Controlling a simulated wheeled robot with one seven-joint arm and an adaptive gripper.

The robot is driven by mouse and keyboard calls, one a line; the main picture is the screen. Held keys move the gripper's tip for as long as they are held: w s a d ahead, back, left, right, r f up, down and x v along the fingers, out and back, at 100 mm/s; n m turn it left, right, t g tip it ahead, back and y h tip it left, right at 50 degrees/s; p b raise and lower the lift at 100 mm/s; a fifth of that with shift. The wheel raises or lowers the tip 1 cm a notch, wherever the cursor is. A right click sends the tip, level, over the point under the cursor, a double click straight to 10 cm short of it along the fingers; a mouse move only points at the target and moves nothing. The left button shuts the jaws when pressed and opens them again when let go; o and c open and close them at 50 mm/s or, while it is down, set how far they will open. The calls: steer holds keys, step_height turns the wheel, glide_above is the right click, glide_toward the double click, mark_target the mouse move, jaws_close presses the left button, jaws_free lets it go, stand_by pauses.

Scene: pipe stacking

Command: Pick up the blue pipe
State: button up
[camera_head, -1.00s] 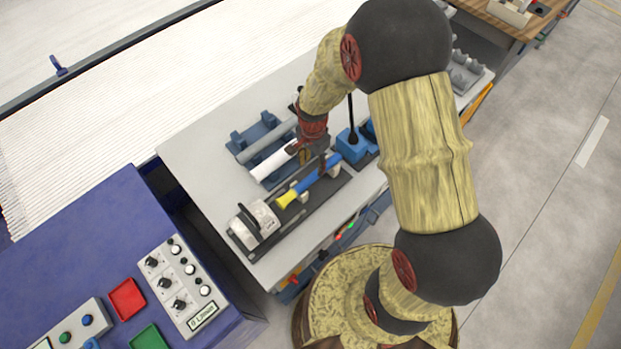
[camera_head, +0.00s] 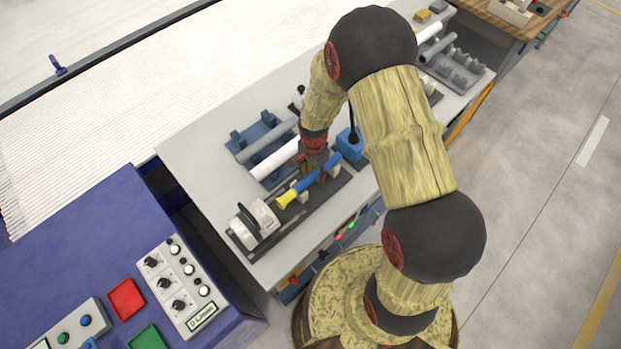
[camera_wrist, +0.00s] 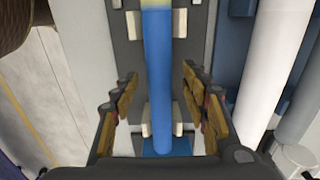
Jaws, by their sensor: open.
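The blue pipe (camera_head: 316,174) with a yellow end (camera_head: 287,200) lies on light supports along a dark fixture on the grey table. In the wrist view the blue pipe (camera_wrist: 158,80) runs lengthwise between the two fingers, with its yellow end at the top edge. My gripper (camera_head: 311,172) is over the pipe in the head view. In the wrist view my gripper (camera_wrist: 160,95) is open, one finger on each side of the pipe, with visible gaps and nothing held. Whether the fingertips reach down to the pipe's height is hard to tell.
A white pipe (camera_head: 274,160) and a grey pipe lie beside it in a blue rack (camera_head: 237,141). A grey clamp-like device (camera_head: 262,215) stands at the fixture's near-left end. A blue block (camera_head: 349,148) is close to the right of my gripper. The table's left part is bare.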

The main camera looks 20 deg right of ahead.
steer(key=shift+c, duration=0.9)
jaws_close()
steer(key=shift+r, duration=0.1)
